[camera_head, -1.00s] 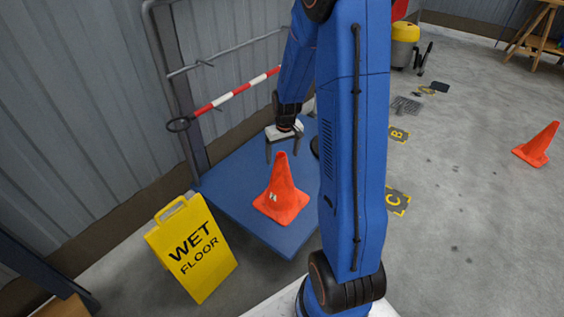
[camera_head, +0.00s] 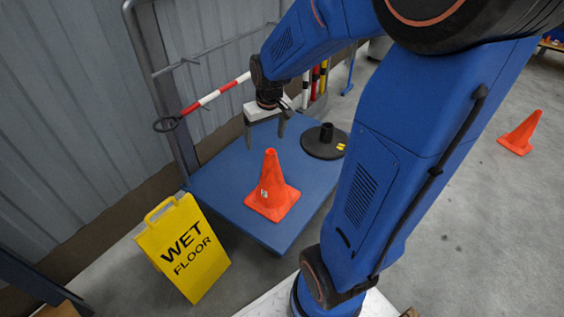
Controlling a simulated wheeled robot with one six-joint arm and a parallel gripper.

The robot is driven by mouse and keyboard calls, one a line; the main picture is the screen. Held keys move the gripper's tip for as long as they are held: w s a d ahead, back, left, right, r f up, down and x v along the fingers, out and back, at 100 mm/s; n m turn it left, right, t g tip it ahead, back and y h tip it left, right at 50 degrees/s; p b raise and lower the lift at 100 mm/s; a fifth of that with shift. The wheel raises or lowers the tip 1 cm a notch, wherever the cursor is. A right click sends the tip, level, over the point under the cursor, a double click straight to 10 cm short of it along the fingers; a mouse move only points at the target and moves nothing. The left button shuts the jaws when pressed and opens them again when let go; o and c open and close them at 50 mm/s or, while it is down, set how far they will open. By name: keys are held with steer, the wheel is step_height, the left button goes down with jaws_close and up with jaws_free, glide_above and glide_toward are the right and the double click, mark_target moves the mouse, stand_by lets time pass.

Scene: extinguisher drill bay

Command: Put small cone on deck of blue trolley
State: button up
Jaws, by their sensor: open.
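The small orange cone (camera_head: 271,190) stands upright on the deck of the blue trolley (camera_head: 228,193), near its front edge. My gripper (camera_head: 264,140) is open and empty above the deck, behind the cone and apart from it. Its two fingers point down. My blue arm covers the right part of the view and hides the floor there and perhaps part of the trolley.
A black round base (camera_head: 322,150) lies on the deck to the right of the gripper. A yellow wet floor sign (camera_head: 186,248) stands in front of the trolley at left. A red and white bar (camera_head: 212,97) is behind. Another orange cone (camera_head: 519,134) stands on the floor at right.

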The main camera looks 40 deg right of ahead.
steer(key=s+a+r, duration=0.2)
steer(key=s+r, duration=0.1)
steer(key=s, duration=0.4)
steer(key=s+a+r+t, duration=0.1)
steer(key=s+a+r, duration=0.2)
steer(key=s, duration=0.4)
steer(key=s+a+r+n+t, duration=0.1)
steer(key=s+a+r, duration=0.2)
steer(key=s, duration=0.4)
steer(key=shift+r, duration=0.35)
